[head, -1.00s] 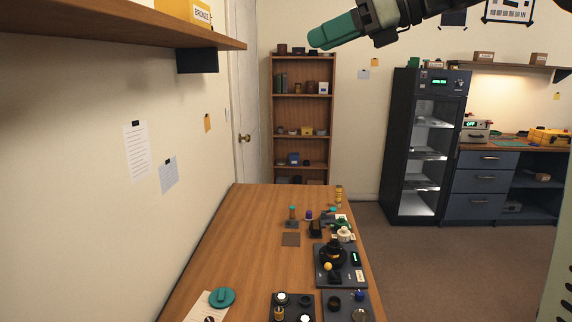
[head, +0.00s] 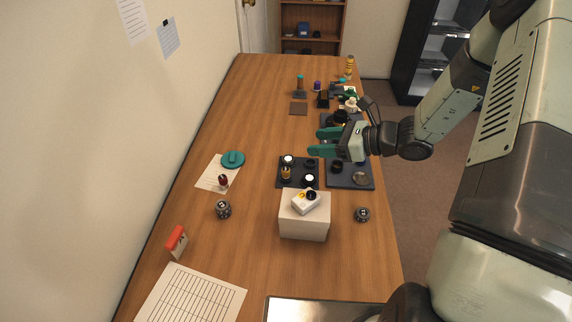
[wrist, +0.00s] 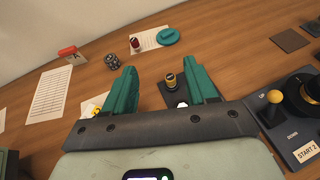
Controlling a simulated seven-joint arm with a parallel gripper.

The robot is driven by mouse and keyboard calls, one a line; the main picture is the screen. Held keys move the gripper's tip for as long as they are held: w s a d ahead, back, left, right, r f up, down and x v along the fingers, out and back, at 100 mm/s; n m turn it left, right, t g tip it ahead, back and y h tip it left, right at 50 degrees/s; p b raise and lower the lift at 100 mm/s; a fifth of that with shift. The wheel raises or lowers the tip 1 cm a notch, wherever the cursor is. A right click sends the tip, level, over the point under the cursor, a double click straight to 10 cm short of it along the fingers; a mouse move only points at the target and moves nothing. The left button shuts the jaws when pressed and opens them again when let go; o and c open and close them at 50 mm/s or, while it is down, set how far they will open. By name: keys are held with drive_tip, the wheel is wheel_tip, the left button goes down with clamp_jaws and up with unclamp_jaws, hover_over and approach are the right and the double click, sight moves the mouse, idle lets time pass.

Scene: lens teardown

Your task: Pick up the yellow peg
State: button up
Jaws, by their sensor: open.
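A small yellow cylinder with a dark base (head: 286,173), which looks like the yellow peg, stands on a dark tray (head: 297,185) on the bench. It also shows in the wrist view (wrist: 171,80), between my two fingers in the picture. My gripper (head: 320,142) is open, with two teal fingers, and hangs above the bench behind and right of the tray. In the wrist view my gripper (wrist: 162,68) holds nothing between its fingers. The peg is apart from both fingers; its exact height below them is hard to tell.
A white box (head: 304,224) with a small device (head: 306,201) on it stands in front of the tray. A second dark tray (head: 350,182) lies right of it. A yellow-knobbed lever (wrist: 275,96) shows at right in the wrist view.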

approach(286, 169)
drive_tip(key=x, duration=0.5)
drive_tip(key=shift+s+f, duration=0.25)
drive_tip(key=shift+f, duration=0.05)
drive_tip(key=x, duration=0.5)
drive_tip(key=shift+w, duration=0.3)
drive_tip(key=shift+r, duration=0.1)
